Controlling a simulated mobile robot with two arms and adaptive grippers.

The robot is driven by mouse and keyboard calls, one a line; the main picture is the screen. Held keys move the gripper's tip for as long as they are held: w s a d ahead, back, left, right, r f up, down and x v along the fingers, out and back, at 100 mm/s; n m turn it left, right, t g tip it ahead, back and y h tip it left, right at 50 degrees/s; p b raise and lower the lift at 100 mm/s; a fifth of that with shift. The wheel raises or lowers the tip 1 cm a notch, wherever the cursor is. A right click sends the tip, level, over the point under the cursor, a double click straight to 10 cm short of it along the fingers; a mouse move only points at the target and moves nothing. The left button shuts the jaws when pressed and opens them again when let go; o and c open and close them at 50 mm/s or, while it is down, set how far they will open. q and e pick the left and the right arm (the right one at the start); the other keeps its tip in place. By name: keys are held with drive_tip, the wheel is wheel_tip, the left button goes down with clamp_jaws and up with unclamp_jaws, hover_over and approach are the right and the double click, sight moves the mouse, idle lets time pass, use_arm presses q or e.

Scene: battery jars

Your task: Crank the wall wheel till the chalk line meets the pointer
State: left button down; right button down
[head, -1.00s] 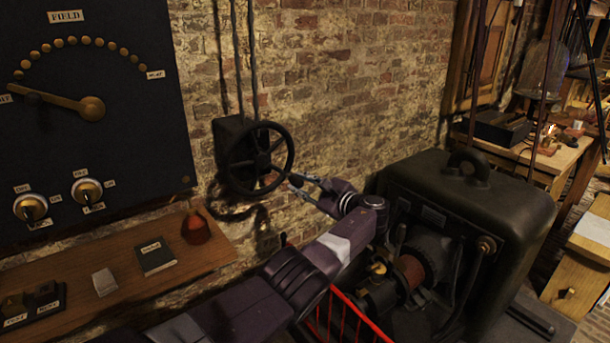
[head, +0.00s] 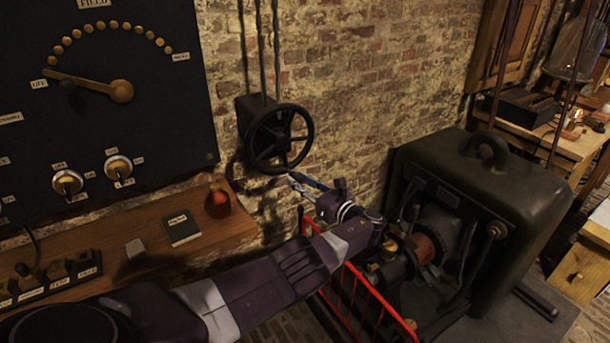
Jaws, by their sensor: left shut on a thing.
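The wall wheel (head: 252,138) is a dark spoked handwheel on a black box fixed to the brick wall. My right gripper is not in view.
A black panel (head: 150,120) with a brass dial arm near OFF hangs at left. A dark machine (head: 520,190) and red railing (head: 350,289) stand at right.

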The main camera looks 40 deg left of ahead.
use_arm(q)
drive_tip(key=shift+s+a+f, duration=0.1)
drive_tip(key=shift+s+a, duration=0.15)
drive_tip(key=shift+s, duration=0.05)
drive_tip(key=c, duration=1.6)
unclamp_jaws()
drive_tip(key=shift+a, duration=0.1)
drive_tip(key=shift+d, duration=0.45)
drive_tip(key=v, duration=1.1)
drive_tip(key=shift+d, duration=0.1)
